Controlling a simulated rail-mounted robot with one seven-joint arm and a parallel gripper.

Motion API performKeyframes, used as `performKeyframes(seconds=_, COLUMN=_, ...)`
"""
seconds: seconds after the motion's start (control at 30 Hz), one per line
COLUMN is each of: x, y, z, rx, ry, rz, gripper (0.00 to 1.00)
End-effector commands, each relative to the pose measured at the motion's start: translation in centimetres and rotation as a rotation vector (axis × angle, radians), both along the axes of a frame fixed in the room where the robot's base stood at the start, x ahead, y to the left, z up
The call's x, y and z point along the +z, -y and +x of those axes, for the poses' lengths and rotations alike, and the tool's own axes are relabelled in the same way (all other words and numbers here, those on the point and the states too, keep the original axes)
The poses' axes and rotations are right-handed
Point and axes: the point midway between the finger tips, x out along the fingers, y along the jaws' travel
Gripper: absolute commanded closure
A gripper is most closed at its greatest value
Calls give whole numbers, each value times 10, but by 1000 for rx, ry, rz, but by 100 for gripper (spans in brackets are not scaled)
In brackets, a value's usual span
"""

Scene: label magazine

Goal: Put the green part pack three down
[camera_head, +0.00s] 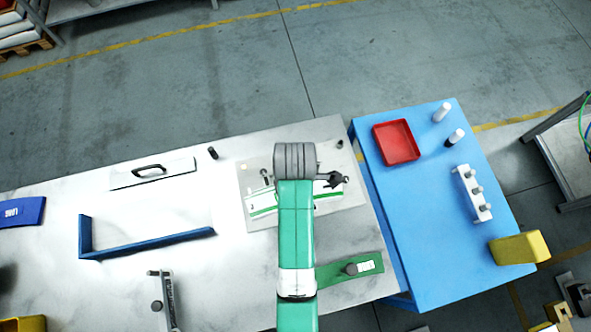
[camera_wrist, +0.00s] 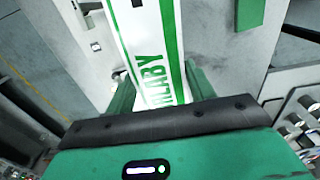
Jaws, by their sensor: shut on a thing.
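My gripper is shut on this pack. In the head view the white and green pack (camera_head: 262,203) shows on both sides of my arm, over a pale plate (camera_head: 250,175) on the table. My arm hides its middle and my fingertips there. I cannot tell whether the pack touches the plate.
A blue angled rail (camera_head: 150,245) and a white plate with a black handle (camera_head: 180,171) lie left. A green strip with a dark knob (camera_head: 330,277) lies at the front right. The blue table (camera_head: 425,190) at right carries a red tray (camera_head: 397,124) and a yellow bin (camera_head: 520,249).

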Motion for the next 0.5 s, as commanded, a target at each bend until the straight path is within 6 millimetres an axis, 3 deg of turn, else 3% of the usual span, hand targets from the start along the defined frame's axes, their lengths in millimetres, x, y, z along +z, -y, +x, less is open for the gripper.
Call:
performKeyframes(seconds=0.1, x=-1, y=-1, z=35, rx=0, ry=1, rz=0, gripper=75)
performKeyframes(seconds=0.2, x=-4, y=-2, z=54, rx=0, ry=1, rz=0, gripper=75)
performKeyframes(seconds=0.43, x=-8, y=-2, z=64, rx=-1, ry=0, rz=0, gripper=75)
performKeyframes(seconds=0.5, x=-19, y=-2, z=63, rx=-1, ry=-3, rz=-1, gripper=75)
